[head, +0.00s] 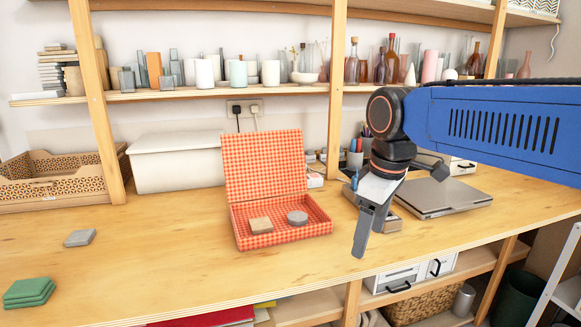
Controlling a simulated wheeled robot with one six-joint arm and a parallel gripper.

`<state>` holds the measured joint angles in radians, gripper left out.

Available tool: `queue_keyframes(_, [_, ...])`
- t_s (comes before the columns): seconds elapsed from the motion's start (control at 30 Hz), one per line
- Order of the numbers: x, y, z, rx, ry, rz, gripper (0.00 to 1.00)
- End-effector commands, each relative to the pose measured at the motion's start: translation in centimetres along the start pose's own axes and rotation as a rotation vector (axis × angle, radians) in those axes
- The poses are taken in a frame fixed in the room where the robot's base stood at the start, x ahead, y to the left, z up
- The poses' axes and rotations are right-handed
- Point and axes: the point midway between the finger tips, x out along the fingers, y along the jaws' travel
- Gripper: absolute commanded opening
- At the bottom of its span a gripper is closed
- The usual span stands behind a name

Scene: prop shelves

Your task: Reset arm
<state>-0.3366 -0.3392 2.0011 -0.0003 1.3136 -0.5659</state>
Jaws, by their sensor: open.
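My gripper (368,232) hangs from my blue arm, which reaches in from the right. It points down over the front part of the wooden counter, to the right of an open red checked box. The gripper is open, with nothing seen between its fingers. The red checked box (285,236) stands with its lid (264,165) raised at the back. A tan square block (260,225) and a grey round piece (297,217) lie inside it.
A grey tile (80,238) and stacked green tiles (29,291) lie at left on the counter (160,250). A white box (178,162), wooden crate (58,178) and grey laptop (442,197) stand behind. Upright posts and a shelf (210,93) of bottles rise at the back.

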Motion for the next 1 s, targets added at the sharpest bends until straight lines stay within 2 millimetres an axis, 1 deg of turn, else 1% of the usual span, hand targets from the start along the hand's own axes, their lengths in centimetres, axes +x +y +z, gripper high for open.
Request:
queue_keyframes(0.03, [0.5,-0.1,2.0,0.063,0.013,0.013,0.66])
queue_keyframes(0.2, [2.8,-0.5,7.5,0.286,0.06,0.057,0.66])
queue_keyframes(0.27, [3.6,-0.8,9.4,0.363,0.078,0.072,0.66])
queue_keyframes(0.4, [6.1,-1.9,13.6,0.544,0.121,0.106,0.66])
queue_keyframes(0.53, [8.3,-3.0,16.9,0.696,0.161,0.134,0.66])
queue_keyframes(0.6, [9.4,-3.5,18.3,0.763,0.18,0.146,0.66])
queue_keyframes(0.73, [10.8,-4.2,19.9,0.847,0.203,0.16,0.66])
queue_keyframes(0.83, [11.4,-4.4,20.4,0.876,0.213,0.166,0.66])
queue_keyframes(1.0, [11.5,-4.5,20.6,0.886,0.215,0.167,0.66])
